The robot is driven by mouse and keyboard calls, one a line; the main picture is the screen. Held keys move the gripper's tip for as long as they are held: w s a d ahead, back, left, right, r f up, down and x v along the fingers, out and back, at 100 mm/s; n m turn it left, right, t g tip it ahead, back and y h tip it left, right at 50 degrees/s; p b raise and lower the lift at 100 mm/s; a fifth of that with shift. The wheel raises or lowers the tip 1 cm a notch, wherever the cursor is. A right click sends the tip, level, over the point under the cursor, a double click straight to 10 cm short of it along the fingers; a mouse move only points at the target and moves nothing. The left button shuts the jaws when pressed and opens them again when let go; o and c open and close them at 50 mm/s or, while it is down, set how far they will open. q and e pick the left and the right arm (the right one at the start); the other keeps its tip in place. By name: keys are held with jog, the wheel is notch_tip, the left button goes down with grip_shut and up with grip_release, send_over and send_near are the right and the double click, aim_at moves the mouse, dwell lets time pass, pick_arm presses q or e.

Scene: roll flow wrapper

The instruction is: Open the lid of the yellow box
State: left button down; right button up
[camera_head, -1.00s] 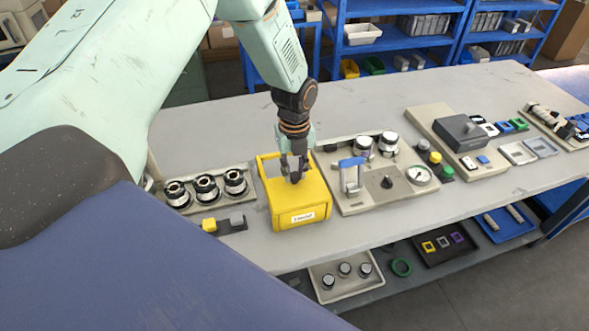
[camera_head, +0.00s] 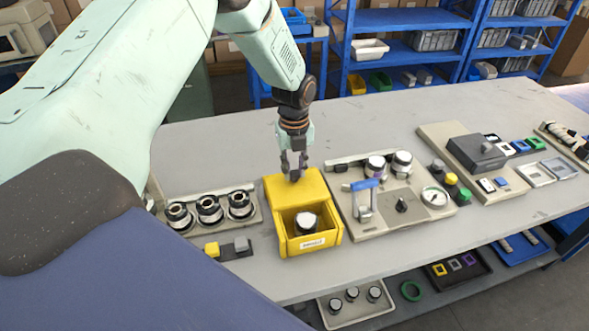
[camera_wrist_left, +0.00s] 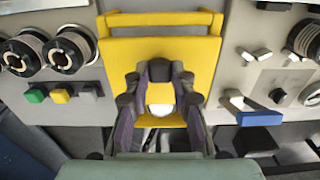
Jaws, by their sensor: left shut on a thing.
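The yellow box (camera_head: 334,236) stands on the bench with a white label on its front. Its lid (camera_head: 290,187) lies over the back part, and the front part is uncovered. A round, pale-topped dark object (camera_head: 306,221) sits inside. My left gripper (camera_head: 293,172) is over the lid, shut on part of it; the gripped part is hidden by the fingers. The lid also shows in the left wrist view (camera_wrist_left: 125,62), with the left gripper (camera_wrist_left: 160,108) in front of it. My right gripper is not in view.
A tray of round spools (camera_head: 209,208) stands left of the box, with a small block holder (camera_head: 228,249) in front. A panel with a blue handle (camera_head: 364,185), knob and gauge stands close on the right. The bench behind the box is clear.

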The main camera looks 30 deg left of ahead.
aim_at(294, 174)
pick_arm(q)
jog(key=shift+s+d, duration=0.1)
jog(key=shift+s, duration=0.05)
jog(key=c, duration=1.1)
grip_release()
notch_tip(294, 174, up, 12)
jog(key=shift+f, duration=0.1)
